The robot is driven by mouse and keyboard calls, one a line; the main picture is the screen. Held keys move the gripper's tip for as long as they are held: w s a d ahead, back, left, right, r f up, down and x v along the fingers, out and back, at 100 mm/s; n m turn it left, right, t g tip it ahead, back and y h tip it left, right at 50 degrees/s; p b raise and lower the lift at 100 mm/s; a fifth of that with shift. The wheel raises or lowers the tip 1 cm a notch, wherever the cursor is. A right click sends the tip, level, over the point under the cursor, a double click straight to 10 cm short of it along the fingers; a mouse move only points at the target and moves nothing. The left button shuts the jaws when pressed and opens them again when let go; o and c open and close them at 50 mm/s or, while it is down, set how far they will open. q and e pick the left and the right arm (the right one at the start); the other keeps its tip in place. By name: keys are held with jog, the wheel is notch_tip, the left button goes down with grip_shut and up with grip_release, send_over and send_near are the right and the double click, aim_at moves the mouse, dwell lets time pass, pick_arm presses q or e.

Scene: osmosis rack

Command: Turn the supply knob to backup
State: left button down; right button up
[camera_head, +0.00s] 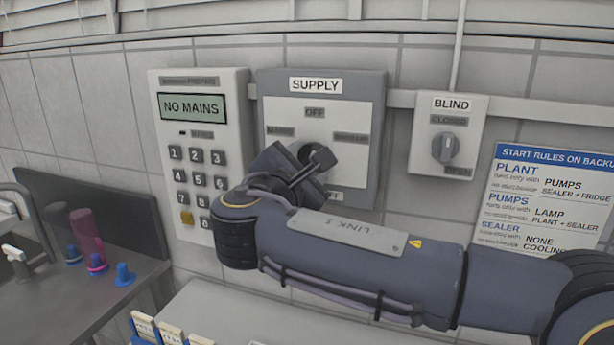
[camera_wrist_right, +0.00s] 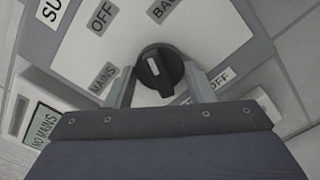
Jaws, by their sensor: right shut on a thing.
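The supply panel (camera_head: 383,130) is a grey box on the tiled wall, with OFF at top and bottom, a left label reading MAINS, and a right label too blurred to read fully. Its dark round supply knob (camera_head: 311,151) is partly hidden by my right gripper (camera_head: 316,160). In the right wrist view, the fingers of my right gripper (camera_wrist_right: 160,88) are on either side of the knob (camera_wrist_right: 160,70) and shut on it. A white mark on the knob points roughly up the picture, between the upper OFF and the BACKUP label (camera_wrist_right: 165,10). My left gripper is not in view.
A keypad unit (camera_head: 200,150) reading NO MAINS is left of the panel. A BLIND switch box (camera_head: 447,135) and a rules sign (camera_head: 545,200) are to the right. A counter with blue and pink items is lower left.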

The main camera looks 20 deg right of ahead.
jog(key=m+b, duration=0.3)
jog(key=m, duration=0.1)
jog(key=shift+f, duration=0.2)
jog(key=shift+r+m+b, duration=0.15)
jog(key=shift+m+b, duration=0.7)
jog(key=shift+m, duration=0.45)
jog(key=o, duration=1)
jog(key=v, duration=0.7)
jog(key=shift+s+a+b, duration=0.25)
jog(key=shift+s+b, duration=0.1)
